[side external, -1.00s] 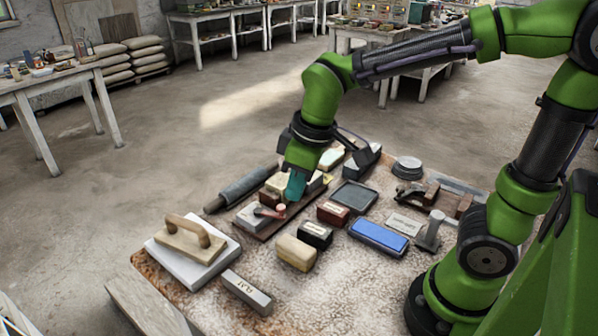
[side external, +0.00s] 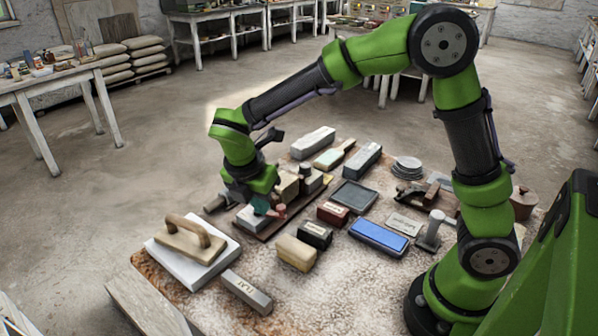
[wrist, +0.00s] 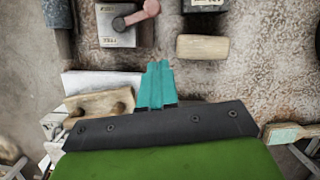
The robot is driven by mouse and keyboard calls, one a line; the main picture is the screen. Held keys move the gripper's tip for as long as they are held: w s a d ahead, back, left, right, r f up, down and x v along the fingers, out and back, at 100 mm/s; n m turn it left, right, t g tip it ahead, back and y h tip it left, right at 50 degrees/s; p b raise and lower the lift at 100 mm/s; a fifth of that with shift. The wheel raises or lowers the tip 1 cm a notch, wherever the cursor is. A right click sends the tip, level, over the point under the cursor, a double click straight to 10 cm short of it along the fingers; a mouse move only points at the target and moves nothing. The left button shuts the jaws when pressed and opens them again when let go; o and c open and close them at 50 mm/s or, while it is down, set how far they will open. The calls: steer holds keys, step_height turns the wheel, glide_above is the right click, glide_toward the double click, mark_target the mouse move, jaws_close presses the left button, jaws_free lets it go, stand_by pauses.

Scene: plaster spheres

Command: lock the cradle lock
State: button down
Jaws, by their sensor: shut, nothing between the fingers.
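The cradle lock appears to be the pale grey block (side external: 249,219) with a red lever (side external: 281,211), at the near end of a dark wooden board (side external: 283,216). In the wrist view the block (wrist: 112,33) shows at the top, with small labels I cannot read. Its pinkish lever (wrist: 147,10) slants from a grey pivot on the block toward the upper right. My gripper (side external: 262,210) has teal fingers, shut and empty, close to the lever in the side view and partly covering the block. In the wrist view the fingertips (wrist: 159,64) are apart from block and lever.
A wooden-handled float (side external: 185,240) on a white slab stands left. A grey bar (side external: 247,290), a cream block (side external: 296,252), a black box (side external: 315,234), a red box (side external: 333,214) and a blue pad (side external: 378,236) lie nearby. Speckled tabletop is bare at the front.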

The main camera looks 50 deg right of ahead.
mark_target(281, 209)
steer(key=w+d+f, duration=0.1)
steer(key=d+f, duration=0.4)
steer(key=shift+r, duration=0.1)
stand_by(0.3)
steer(key=shift+w+d+n, duration=0.1)
steer(key=shift+d+n, duration=0.4)
steer(key=shift+d, duration=0.5)
steer(key=shift+a, duration=0.1)
